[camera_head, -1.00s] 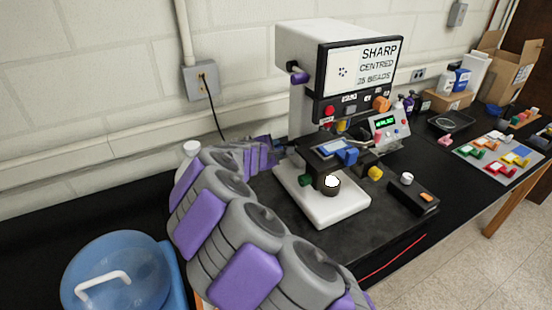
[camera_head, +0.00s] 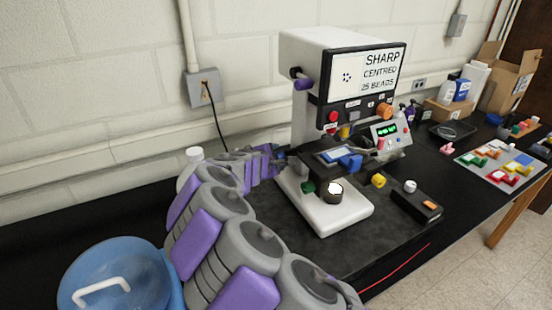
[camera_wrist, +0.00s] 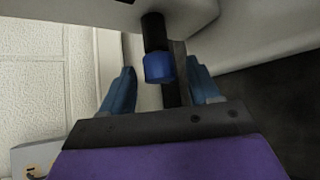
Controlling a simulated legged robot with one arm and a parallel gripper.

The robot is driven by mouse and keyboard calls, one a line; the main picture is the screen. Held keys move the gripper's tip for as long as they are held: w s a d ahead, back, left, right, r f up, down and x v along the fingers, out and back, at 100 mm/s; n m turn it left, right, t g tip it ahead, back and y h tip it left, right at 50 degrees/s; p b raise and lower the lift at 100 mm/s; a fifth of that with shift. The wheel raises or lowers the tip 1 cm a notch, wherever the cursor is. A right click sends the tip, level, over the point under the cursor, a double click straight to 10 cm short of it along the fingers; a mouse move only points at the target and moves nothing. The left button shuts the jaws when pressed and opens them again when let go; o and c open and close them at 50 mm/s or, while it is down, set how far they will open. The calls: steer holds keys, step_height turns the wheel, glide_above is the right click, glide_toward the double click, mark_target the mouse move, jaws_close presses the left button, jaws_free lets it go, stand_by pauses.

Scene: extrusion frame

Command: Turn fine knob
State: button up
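The microscope (camera_head: 310,60) stands on the dark bench with a screen (camera_head: 370,72) reading "SHARP CENTRED 25 BEADS". In the wrist view a blue knob (camera_wrist: 158,68) on a black shaft lies in line with the space between my blue fingers. My gripper (camera_wrist: 160,80) is open, with a gap on each side of the knob; depth is hard to judge. In the head view my gripper (camera_head: 276,160) is at the microscope's left side, partly hidden. Which knob is the fine one is not labelled legibly. Another blue knob (camera_head: 349,162) shows at the stage.
Other knobs are purple (camera_head: 303,84), orange (camera_head: 384,110), green (camera_head: 307,187) and yellow (camera_head: 378,180). A control box (camera_head: 388,132) and a small black box (camera_head: 418,202) stand to the right. The wall is close behind.

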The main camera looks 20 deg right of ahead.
steer(key=shift+d, duration=0.15)
steer(key=p+v, duration=0.4)
steer(key=v, duration=1.3)
steer(key=shift+a, duration=0.3)
steer(key=shift+s, duration=0.1)
